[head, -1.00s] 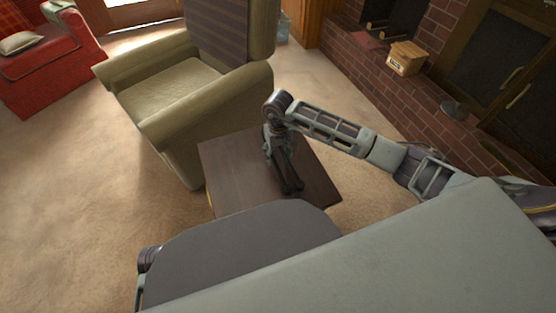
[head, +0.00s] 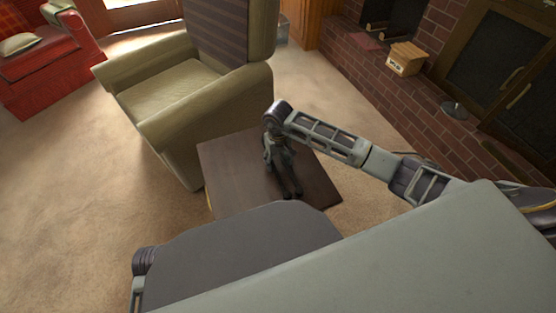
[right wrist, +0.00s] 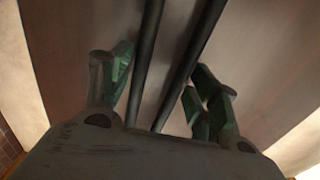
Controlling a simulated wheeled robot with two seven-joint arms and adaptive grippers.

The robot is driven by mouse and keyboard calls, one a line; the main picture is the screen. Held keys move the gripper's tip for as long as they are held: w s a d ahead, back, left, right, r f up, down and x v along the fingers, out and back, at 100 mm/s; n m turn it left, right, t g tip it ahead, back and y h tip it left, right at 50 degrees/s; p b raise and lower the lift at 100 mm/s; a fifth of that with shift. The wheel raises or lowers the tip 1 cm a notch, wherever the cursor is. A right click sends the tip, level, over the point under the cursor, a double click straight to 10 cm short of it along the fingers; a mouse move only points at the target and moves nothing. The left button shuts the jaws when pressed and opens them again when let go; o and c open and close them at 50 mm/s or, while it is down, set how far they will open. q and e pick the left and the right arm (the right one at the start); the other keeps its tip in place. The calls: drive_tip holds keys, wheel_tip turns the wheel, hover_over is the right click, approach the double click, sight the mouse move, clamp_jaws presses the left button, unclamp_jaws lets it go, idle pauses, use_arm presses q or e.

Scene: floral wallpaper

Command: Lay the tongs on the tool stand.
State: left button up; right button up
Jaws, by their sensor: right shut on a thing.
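The tongs show in the right wrist view as two long dark rods (right wrist: 182,60) running up between the fingers. In the head view they are dark and small (head: 291,187), over the brown side table. My right gripper (head: 279,158) points down at the table and is shut on the tongs; its greenish fingers also flank them in the right wrist view (right wrist: 163,78). I cannot tell whether the tongs still touch the tabletop. A small round metal piece (head: 454,109) sits on the brick hearth; I cannot tell if it is the tool stand. My left gripper is not in view.
The brown side table (head: 232,177) stands against a green armchair (head: 190,125). A small wooden box (head: 405,60) is on the brick hearth (head: 390,91) at the right. A red chair (head: 50,70) is at the far left. Carpet between table and hearth is open.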

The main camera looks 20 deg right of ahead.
sight(278, 160)
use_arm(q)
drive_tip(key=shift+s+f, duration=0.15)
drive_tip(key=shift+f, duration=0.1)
use_arm(e)
drive_tip(key=shift+f, duration=0.1)
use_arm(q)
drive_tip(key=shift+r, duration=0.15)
use_arm(e)
drive_tip(key=o, duration=1.3)
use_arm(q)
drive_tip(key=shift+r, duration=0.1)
use_arm(e)
drive_tip(key=shift+r, duration=0.2)
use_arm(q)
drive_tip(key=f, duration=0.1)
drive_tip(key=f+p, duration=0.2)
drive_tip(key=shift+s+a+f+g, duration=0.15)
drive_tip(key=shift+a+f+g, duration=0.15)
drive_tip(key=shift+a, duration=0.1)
use_arm(e)
wheel_tip(278, 160, up, 12)
drive_tip(key=shift+f, duration=0.1)
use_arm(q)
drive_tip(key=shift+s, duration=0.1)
